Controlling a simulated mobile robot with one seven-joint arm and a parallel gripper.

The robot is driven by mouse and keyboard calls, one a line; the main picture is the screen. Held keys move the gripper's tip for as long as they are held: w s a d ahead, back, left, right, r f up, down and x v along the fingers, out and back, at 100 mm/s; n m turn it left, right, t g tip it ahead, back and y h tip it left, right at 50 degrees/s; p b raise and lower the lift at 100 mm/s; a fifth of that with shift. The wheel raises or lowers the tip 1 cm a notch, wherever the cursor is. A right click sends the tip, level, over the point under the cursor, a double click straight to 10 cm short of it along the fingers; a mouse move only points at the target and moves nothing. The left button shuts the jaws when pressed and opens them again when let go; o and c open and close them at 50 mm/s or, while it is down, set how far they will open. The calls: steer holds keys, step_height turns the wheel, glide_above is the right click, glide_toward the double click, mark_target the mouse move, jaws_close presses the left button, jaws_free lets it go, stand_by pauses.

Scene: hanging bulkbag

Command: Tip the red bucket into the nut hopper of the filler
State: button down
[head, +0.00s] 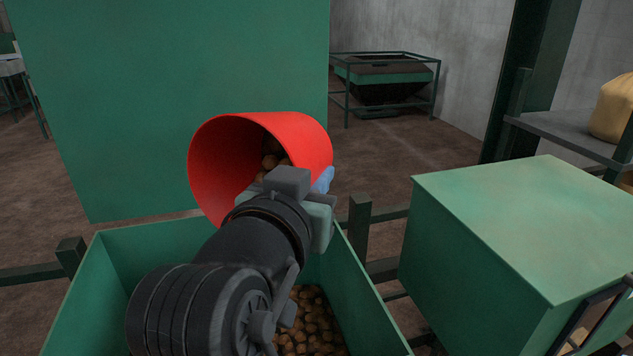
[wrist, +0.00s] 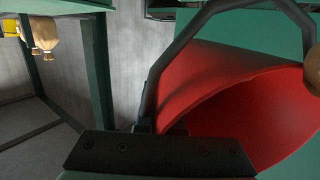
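The red bucket (head: 305,140) is held in the air above the nut hopper (head: 355,275), tipped onto its side with its mouth toward the left and front. Brown nuts (head: 272,155) show inside it. My gripper (head: 312,208) is shut on the bucket at its near right side; the exact contact is hidden. A bit of blue shows beside the gripper. In the wrist view, the bucket (wrist: 245,110) fills the right, with its dark bail (wrist: 150,95) arching over it. The green, open-topped hopper holds nuts (head: 312,322) at its bottom, partly hidden by my arm.
A large green panel (head: 150,90) stands behind the hopper. A green box (head: 520,215) is close on the right, with a rail and post (head: 358,225) between. A shelf with a tan sack (head: 613,110) is at far right. A dark framed bin (head: 385,80) stands at the back.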

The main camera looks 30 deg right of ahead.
steer(key=shift+s+a+f+t+h+b, duration=0.25)
steer(key=shift+t+h+b, duration=0.25)
steer(key=shift+b, duration=1.25)
steer(key=shift+s+a+r+t+h+b, duration=0.2)
steer(key=shift+a+r+t+h+b, duration=0.15)
steer(key=shift+b, duration=0.75)
steer(key=shift+d+p, duration=0.15)
steer(key=shift+p, duration=0.25)
